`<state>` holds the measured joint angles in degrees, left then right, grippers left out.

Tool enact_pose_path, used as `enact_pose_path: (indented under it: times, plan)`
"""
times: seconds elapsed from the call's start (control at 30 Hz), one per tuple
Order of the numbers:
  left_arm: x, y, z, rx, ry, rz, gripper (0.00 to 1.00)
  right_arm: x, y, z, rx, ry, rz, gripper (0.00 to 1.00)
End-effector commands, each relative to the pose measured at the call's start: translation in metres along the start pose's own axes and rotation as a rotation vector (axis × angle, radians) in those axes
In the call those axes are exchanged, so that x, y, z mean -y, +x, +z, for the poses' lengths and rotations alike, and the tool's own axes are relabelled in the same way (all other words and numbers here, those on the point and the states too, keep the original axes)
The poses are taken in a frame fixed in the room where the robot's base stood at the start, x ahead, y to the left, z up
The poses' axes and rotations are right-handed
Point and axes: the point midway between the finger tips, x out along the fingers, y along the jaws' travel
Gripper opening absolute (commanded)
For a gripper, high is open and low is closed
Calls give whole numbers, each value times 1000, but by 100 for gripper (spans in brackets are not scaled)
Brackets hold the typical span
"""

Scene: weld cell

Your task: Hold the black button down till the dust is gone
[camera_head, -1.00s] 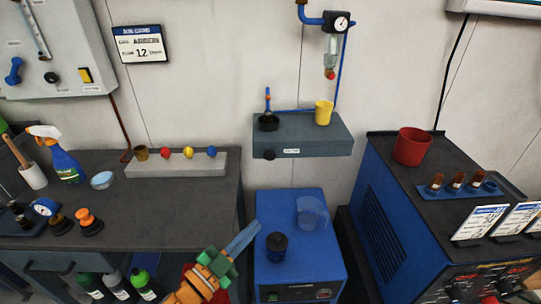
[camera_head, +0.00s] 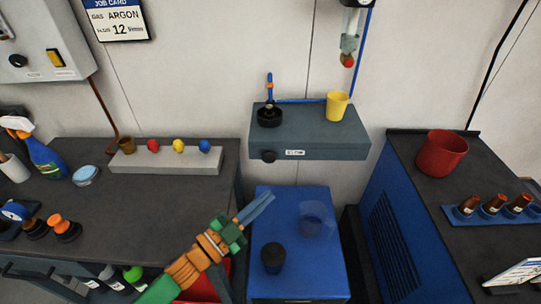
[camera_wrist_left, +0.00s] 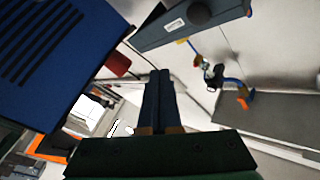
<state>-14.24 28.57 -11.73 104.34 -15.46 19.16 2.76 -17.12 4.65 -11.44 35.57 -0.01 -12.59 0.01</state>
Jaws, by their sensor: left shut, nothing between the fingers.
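I cannot make out dust for certain. My right gripper is not in view.
The shelf box carries a yellow cup (camera_head: 337,105) and a black round holder (camera_head: 269,116). A dark bench (camera_head: 120,215) with a strip of coloured knobs is at the left. A blue machine with a red pot (camera_head: 441,153) is at the right.

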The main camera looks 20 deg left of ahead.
Motion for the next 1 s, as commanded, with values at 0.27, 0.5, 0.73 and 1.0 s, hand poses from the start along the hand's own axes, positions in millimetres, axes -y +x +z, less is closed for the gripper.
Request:
enact_pose_path:
  times: [0.27, 0.5, 0.73, 1.0]
  plan:
    - [4, 7, 6, -2, 2, 0, 0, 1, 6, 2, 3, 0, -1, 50]
    - [20, 31, 26, -2, 4, 1, 0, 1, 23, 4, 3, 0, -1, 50]
    - [36, 52, 40, -2, 2, 0, 0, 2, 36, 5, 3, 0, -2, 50]
    - [45, 61, 45, 1, 1, 0, 0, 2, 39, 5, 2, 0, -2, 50]
